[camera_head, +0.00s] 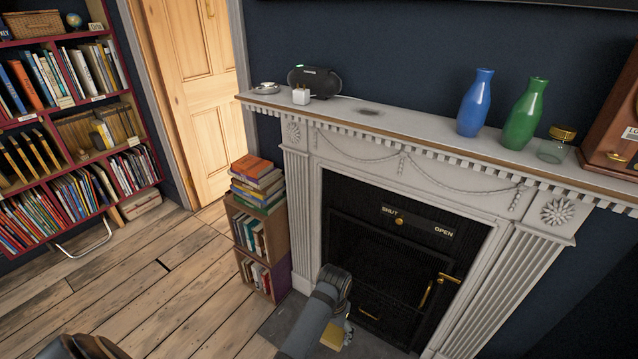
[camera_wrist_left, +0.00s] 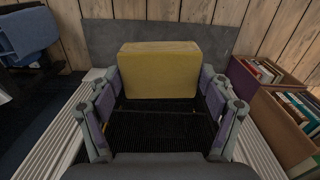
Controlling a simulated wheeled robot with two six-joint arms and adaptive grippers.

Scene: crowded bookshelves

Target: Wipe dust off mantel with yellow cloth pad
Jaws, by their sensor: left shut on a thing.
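The yellow cloth pad (camera_wrist_left: 160,72) is a thick block gripped between the fingers of my left gripper (camera_wrist_left: 161,88). In the head view the pad (camera_head: 332,338) shows at the bottom, in front of the fireplace and well below the mantel. My left gripper (camera_head: 346,330) is partly hidden there by its own arm. The white mantel (camera_head: 425,133) runs across the upper right. A dark dust patch (camera_head: 369,111) lies on its top, right of the black speaker. My right gripper is not in view.
On the mantel stand a small dish (camera_head: 266,88), a white plug (camera_head: 301,96), a black speaker (camera_head: 314,80), a blue vase (camera_head: 476,103), a green vase (camera_head: 525,115), a jar (camera_head: 557,145) and a wooden case (camera_head: 612,130). Book crates (camera_head: 258,232) stand left of the fireplace.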

